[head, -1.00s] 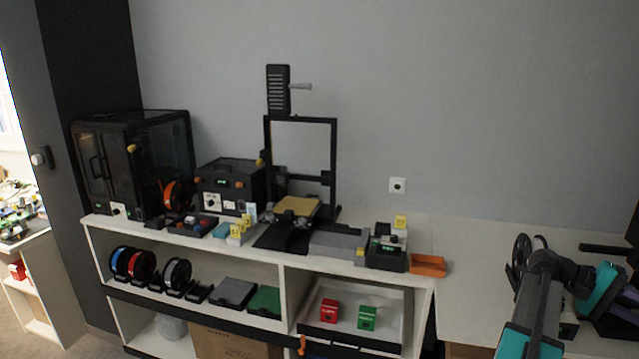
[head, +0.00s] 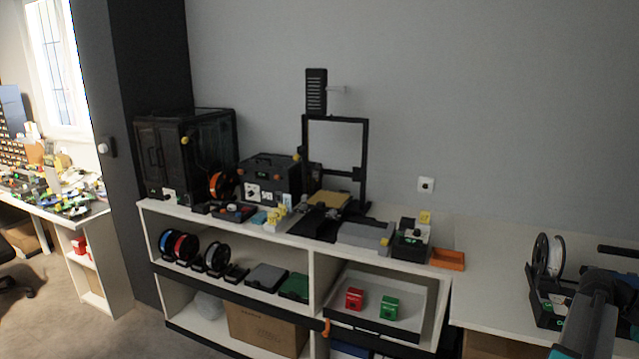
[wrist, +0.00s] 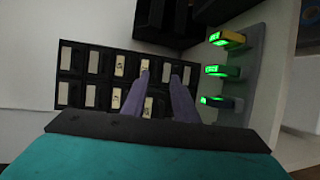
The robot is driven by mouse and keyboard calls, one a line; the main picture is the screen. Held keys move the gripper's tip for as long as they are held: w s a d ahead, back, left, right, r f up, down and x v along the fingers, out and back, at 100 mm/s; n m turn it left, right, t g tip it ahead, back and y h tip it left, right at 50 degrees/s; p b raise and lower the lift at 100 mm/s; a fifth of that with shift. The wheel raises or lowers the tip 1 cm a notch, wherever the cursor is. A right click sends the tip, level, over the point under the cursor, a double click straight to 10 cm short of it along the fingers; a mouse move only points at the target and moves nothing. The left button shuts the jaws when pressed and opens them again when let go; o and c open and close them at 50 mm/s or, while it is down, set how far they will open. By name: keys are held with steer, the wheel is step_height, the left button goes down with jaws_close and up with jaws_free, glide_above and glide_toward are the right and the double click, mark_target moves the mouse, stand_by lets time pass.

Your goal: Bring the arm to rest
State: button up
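My arm (head: 590,322) shows at the lower right of the head view, above the right-hand table; its gripper end is not clear there. In the wrist view my gripper (wrist: 161,76) has two slim grey-purple fingers standing apart, with a gap and nothing held between them. Beyond the fingertips is a black tray (wrist: 73,74) with rows of pale pieces in its compartments. The fingers hide part of it, and I cannot tell how far off it is.
A grey strip (wrist: 246,72) with green-lit blocks is right of the tray. In the head view a white shelf unit (head: 312,272) carries a black printer frame (head: 365,160) and an enclosed black box (head: 160,155). A spool (head: 548,257) stands on the right table (head: 490,290).

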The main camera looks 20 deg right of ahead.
steer(key=w+a+f+n+t, duration=0.2)
steer(key=w+a+f, duration=0.3)
steer(key=w+f, duration=0.4)
steer(key=w+a+f+n+t, duration=0.3)
steer(key=w+a+f, duration=0.2)
steer(key=w+f, duration=0.5)
steer(key=w+a+f+n+t+y, duration=0.15)
steer(key=w+a+f, duration=0.25)
steer(key=a+f, duration=0.6)
steer(key=w+a+f+n+t, duration=0.2)
steer(key=w+a+f, duration=0.1)
steer(key=a+f, duration=0.7)
steer(key=s+a+f+n+y, duration=0.1)
steer(key=s+a+f+y, duration=0.1)
steer(key=a+f, duration=0.6)
steer(key=s+a+f+n+y, duration=0.15)
steer(key=a+f, duration=0.25)
steer(key=a, duration=0.8)
steer(key=s+a+f+y, duration=0.1)
steer(key=s+a+f, duration=0.1)
steer(key=a+f, duration=0.6)
steer(key=s+a, duration=0.3)
steer(key=a, duration=0.3)
steer(key=s+a+f+y, duration=0.1)
steer(key=s+a, duration=0.3)
steer(key=a, duration=0.2)
steer(key=shift+a+y, duration=0.15)
steer(key=shift+y, duration=0.15)
steer(key=shift+g, duration=0.25)
